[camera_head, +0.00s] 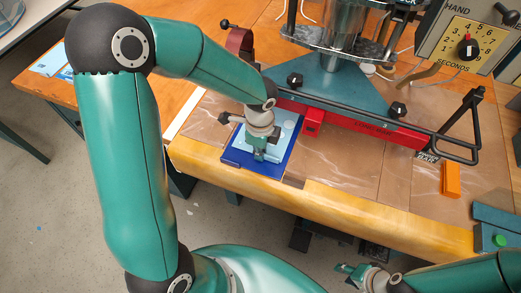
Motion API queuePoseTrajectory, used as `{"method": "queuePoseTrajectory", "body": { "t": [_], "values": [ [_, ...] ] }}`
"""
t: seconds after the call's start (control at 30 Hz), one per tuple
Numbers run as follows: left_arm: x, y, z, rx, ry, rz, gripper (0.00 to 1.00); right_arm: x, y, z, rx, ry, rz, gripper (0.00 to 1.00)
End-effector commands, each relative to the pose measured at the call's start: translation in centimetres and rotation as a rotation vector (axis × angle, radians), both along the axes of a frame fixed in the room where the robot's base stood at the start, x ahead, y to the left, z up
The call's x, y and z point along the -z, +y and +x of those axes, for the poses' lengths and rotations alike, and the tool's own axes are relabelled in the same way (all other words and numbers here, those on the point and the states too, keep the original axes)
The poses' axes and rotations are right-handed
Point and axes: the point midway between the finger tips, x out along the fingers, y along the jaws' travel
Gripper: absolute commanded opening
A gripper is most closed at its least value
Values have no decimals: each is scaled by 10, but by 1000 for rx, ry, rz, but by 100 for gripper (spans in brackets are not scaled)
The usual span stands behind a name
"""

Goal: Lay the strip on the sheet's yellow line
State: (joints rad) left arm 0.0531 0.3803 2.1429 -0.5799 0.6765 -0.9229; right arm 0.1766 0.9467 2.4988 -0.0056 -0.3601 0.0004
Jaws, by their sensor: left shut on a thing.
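A pale blue sheet (246,157) lies on a dark blue base (238,164) near the front edge of the table. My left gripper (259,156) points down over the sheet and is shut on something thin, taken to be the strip. The fingers hide it, and I cannot tell whether it touches the sheet. No yellow line shows on the sheet from here. My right gripper (345,272) is low in front of the table, away from the sheet; its fingers are too small to tell open from shut.
A press with a red bar (370,131) and black handle frame stands just behind the sheet. A control box with a yellow dial (470,42) is at the back right. An orange block (452,180) lies at the right. The brown table surface (345,170) right of the sheet is clear.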

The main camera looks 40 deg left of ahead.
Motion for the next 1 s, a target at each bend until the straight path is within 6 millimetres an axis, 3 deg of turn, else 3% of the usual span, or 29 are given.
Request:
{"method": "queuePoseTrajectory", "body": {
  "t": [0.77,0.8,0.9,1.0],
  "values": [
    [2,0,2,0,0,0,0,1,0,0,0,0,0,40],
    [2,0,2,0,0,0,14,1,0,0,0,0,0,40],
    [2,0,2,0,0,0,31,1,0,0,0,0,0,40],
    [2,0,2,0,0,0,37,1,0,0,0,0,0,40]
  ]
}}
